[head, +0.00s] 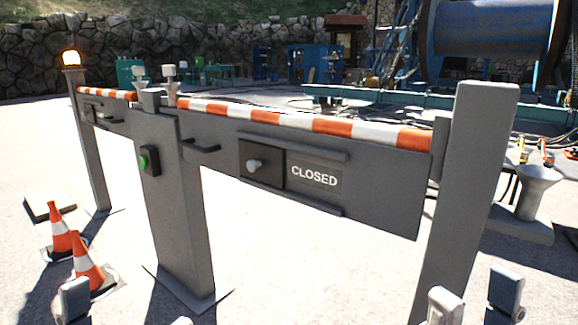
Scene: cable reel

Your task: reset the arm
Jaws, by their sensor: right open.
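A grey barrier gate with orange and white striped arms stands in front of me in the head view. The near striped arm (300,122) lies level between the middle post (180,215) and the right post (468,190). Below it hangs a grey panel with a knob (254,164) and a "CLOSED" sign (314,176). A green button (143,161) sits on the middle post. My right gripper (475,298) is open and empty at the bottom right, apart from the gate. My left gripper (128,310) shows only its separated fingertips at the bottom left.
Two traffic cones (88,262) stand at the lower left. An orange lamp (71,58) tops the far left post. Behind the gate are a large blue reel (495,27), blue machinery and a stone wall. A grey bollard (538,187) stands at right. Pale ground lies open below the panel.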

